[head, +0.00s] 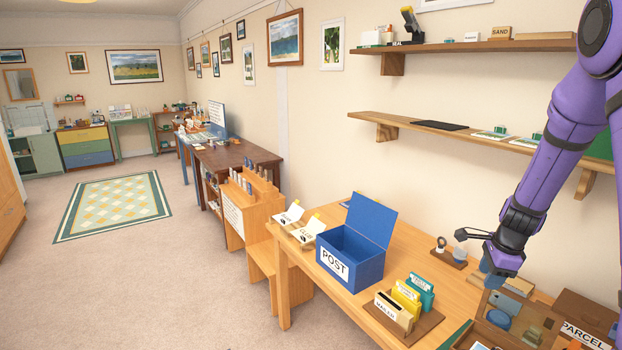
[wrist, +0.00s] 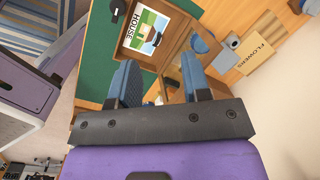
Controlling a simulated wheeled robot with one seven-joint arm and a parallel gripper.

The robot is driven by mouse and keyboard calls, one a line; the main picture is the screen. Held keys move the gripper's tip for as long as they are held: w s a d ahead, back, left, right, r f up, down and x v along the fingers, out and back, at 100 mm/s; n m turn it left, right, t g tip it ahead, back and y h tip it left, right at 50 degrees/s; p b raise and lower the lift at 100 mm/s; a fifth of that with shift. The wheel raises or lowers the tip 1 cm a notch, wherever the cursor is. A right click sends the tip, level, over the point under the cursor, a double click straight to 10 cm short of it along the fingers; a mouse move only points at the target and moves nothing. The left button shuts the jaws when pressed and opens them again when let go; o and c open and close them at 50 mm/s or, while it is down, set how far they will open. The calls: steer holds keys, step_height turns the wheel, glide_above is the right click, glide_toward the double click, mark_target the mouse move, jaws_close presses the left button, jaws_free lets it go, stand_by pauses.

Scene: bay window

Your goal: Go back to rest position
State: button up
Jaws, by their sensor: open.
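My gripper (head: 488,262) is at the end of my purple arm, at the right of the head view, above the right part of the wooden table (head: 300,262). In the wrist view my gripper (wrist: 160,84) shows two blue fingers set apart with nothing held between them. Below it in the wrist view are a green surface (wrist: 94,62) and a wooden box with a framed "HOUSE" picture (wrist: 148,32).
A blue "POST" box (head: 350,272) with its lid up stands on the table. A holder with coloured cards (head: 405,298) is in front of it. A "PARCEL" box (head: 582,330) is at the lower right. A wall shelf (head: 455,128) is behind my arm. Open carpet lies left.

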steer(key=s+a+r+n+t, duration=0.1)
steer(key=s+a+r+n, duration=0.45)
steer(key=r, duration=0.45)
steer(key=s+a+r+n+t, duration=0.1)
steer(key=s+a+r+n, duration=0.4)
steer(key=r, duration=0.5)
steer(key=s+a+r+n, duration=0.2)
steer(key=s+n, duration=0.1)
steer(key=s, duration=0.2)
steer(key=s+a+r+n+t, duration=0.1)
steer(key=s+a+r+n, duration=0.1)
steer(key=s, duration=0.4)
steer(key=s+a+r+n, duration=0.2)
steer(key=s+r+n, duration=0.1)
steer(key=s+n, duration=0.2)
steer(key=shift+s+a+r+n+h, duration=0.3)
steer(key=shift+s+n+h, duration=0.1)
steer(key=shift+n, duration=0.15)
